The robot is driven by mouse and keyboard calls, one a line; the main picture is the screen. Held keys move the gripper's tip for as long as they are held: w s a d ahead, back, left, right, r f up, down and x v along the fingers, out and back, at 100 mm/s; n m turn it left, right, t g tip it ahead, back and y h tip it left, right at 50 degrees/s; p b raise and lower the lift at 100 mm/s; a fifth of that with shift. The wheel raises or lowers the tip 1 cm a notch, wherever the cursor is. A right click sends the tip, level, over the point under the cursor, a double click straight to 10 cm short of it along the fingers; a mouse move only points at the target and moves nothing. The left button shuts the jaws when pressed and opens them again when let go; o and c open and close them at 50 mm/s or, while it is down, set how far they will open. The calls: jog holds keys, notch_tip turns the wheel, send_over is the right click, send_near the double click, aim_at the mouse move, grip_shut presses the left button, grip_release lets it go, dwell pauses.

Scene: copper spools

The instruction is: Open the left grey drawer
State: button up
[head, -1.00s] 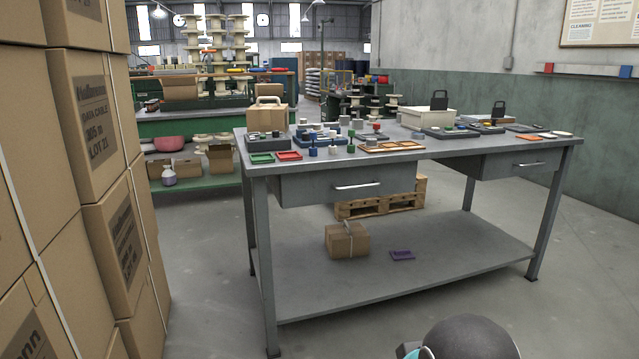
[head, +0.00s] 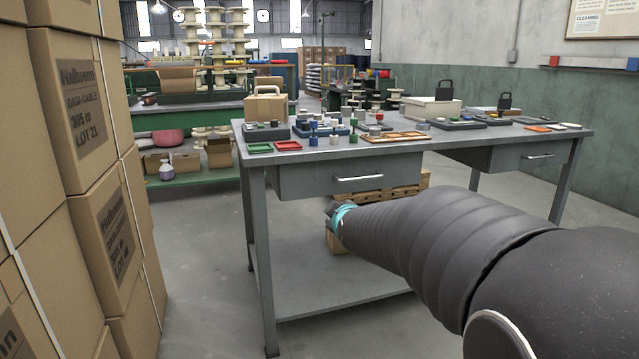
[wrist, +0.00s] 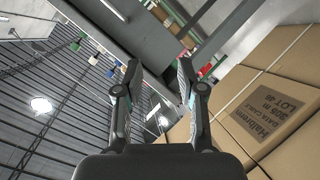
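The left grey drawer (head: 300,181) sits under the left part of the workbench top. It is closed, with a silver bar handle (head: 358,178) on its front. My arm reaches in from the lower right in the head view. My gripper (head: 331,212) is small there, in front of and below the drawer as seen. In the wrist view my gripper (wrist: 158,75) has its two fingers spread with nothing between them. A grey drawer front (wrist: 142,30) with its handle (wrist: 113,10) shows beyond the fingers at the top, apart from them.
The grey workbench (head: 262,250) carries trays and small parts on top. A second grey drawer (head: 530,157) is at its right. Stacked cardboard boxes (head: 90,190) stand close on the left. A carton on the lower shelf is mostly hidden behind my arm. Floor between boxes and bench is clear.

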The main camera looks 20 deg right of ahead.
jog(key=w+d+f+n+t+h+b, duration=0.1)
jog(key=w+d+f+n+t+h, duration=0.15)
jog(key=w+d, duration=0.6)
jog(key=n+t+h+b, duration=0.1)
jog(key=n+t+h, duration=0.2)
send_near(362, 179)
jog(key=shift+g+y, duration=0.25)
jog(key=p+x, duration=0.2)
jog(key=x, duration=0.8)
jog(key=shift+w+d+r, duration=0.2)
jog(key=shift+w+r, duration=0.05)
grip_shut()
